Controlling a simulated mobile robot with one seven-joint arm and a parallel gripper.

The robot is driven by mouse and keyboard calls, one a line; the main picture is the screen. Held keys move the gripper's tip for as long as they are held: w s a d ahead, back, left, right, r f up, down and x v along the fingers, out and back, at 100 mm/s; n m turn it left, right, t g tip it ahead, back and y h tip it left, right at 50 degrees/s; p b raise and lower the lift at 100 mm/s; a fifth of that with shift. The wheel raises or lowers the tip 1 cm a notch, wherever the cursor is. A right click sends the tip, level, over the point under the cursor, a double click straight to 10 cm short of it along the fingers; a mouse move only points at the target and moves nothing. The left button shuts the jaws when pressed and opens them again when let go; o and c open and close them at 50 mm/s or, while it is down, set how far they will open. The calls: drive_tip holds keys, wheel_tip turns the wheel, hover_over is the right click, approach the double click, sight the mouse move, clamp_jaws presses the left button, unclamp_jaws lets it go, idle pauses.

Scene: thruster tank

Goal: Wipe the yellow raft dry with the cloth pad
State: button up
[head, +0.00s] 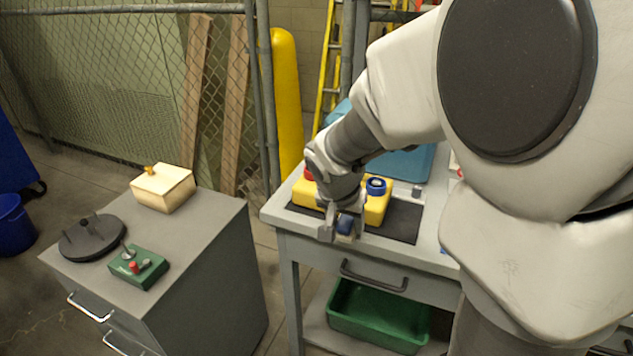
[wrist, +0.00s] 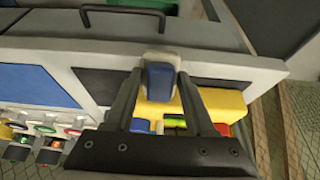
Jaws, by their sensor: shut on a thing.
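The yellow raft (head: 377,207) sits on a dark mat (head: 403,222) on the grey workbench, partly hidden by my gripper in the head view. It carries a red part (head: 308,174) and a round blue part (head: 376,186). In the wrist view the raft (wrist: 222,103) shows behind my fingers. My gripper (head: 342,226) is shut on the cloth pad (head: 345,225), a small blue block with a pale face. The pad (wrist: 160,84) sits between both fingertips in the wrist view, at the raft's front edge. I cannot tell whether it touches the raft.
A teal case (head: 403,162) stands behind the raft. A grey cabinet (head: 205,240) at left bears a cream box (head: 163,188), a dark disc (head: 92,238) and a green control box (head: 138,266). A gap separates cabinet and bench. A green bin (head: 378,314) sits beneath the drawer.

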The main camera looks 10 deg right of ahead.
drive_tip(key=shift+r+p, duration=1.9)
drive_tip(key=shift+r, duration=1.1)
drive_tip(key=shift+a+f, duration=0.15)
